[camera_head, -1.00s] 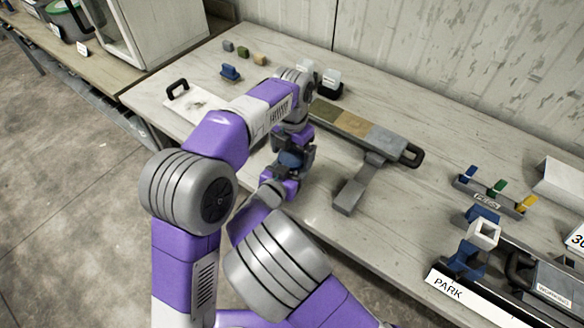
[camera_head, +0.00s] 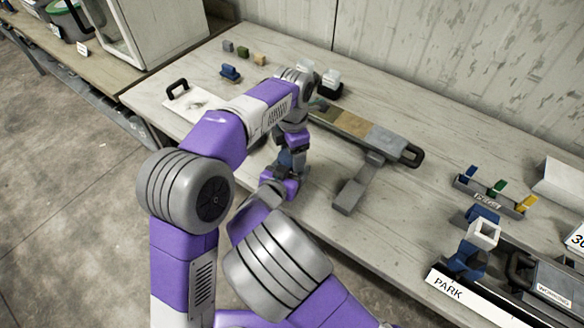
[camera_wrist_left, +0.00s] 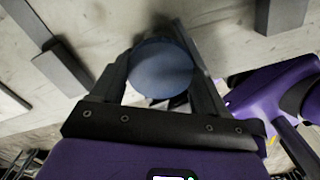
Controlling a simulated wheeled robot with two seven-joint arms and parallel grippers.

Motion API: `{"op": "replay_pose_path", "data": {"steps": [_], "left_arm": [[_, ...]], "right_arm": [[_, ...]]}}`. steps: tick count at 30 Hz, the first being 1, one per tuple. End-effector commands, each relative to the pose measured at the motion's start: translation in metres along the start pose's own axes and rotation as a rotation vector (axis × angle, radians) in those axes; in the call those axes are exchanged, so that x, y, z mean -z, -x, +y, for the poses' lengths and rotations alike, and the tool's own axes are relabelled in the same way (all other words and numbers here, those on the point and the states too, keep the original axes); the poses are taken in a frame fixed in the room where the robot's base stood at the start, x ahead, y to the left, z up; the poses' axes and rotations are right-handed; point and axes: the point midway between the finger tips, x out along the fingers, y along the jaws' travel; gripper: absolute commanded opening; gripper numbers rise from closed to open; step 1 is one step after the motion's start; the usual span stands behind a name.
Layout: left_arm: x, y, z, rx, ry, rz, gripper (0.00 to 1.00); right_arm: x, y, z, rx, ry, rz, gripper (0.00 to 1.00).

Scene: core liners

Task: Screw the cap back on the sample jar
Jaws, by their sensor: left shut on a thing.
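In the left wrist view, my left gripper (camera_wrist_left: 161,72) is shut on a round blue cap (camera_wrist_left: 160,66), whose flat top faces the camera. The sample jar cannot be made out; the cap and fingers cover what is below. In the head view, my left gripper (camera_head: 291,146) points down over the front part of the bench. My right gripper (camera_head: 283,178) is just below it, close to the same spot. Its fingers are too small and covered to read. Whether the cap sits on the jar's rim cannot be told.
A long tray (camera_head: 375,135) with brown and grey core sections lies behind the grippers, with a grey support (camera_head: 350,192) in front. Small coloured blocks (camera_head: 243,51) are at the back left. A rack with coloured tabs (camera_head: 497,192) and a PARK-labelled fixture (camera_head: 449,287) are at right.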

Motion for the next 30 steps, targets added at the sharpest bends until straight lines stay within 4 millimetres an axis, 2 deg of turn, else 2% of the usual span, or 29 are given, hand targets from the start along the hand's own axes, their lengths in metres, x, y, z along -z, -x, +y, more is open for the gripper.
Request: {"op": "replay_pose_path", "data": {"steps": [10, 11, 15, 26, 30], "left_arm": [[0.0, 0.0002, -0.0001, 0.0, -0.031, 0.0, 0.38], [0.0, 0.0002, -0.0001, 0.0, -0.031, 0.0, 0.79], [-0.0001, 0.0002, -0.0003, 0.001, -0.03, 0.0, 1.0], [-0.0004, -0.0001, -0.0028, 0.007, -0.032, 0.002, 1.0], [-0.0014, 0.0098, -0.0028, 0.005, -0.033, -0.001, 1.0]], "right_arm": [[0.0, 0.0, -0.0001, 0.0, 0.0, 0.0, 0.0], [0.0, 0.0, -0.0001, 0.0, 0.0, 0.0, 0.0], [0.0, 0.0, -0.0001, 0.0, 0.0, 0.0, 0.0], [0.0003, -0.0005, -0.0005, 0.001, 0.001, 0.0, 0.0], [0.0003, -0.0007, -0.0004, 0.001, 0.0, 0.0, 0.0]]}}
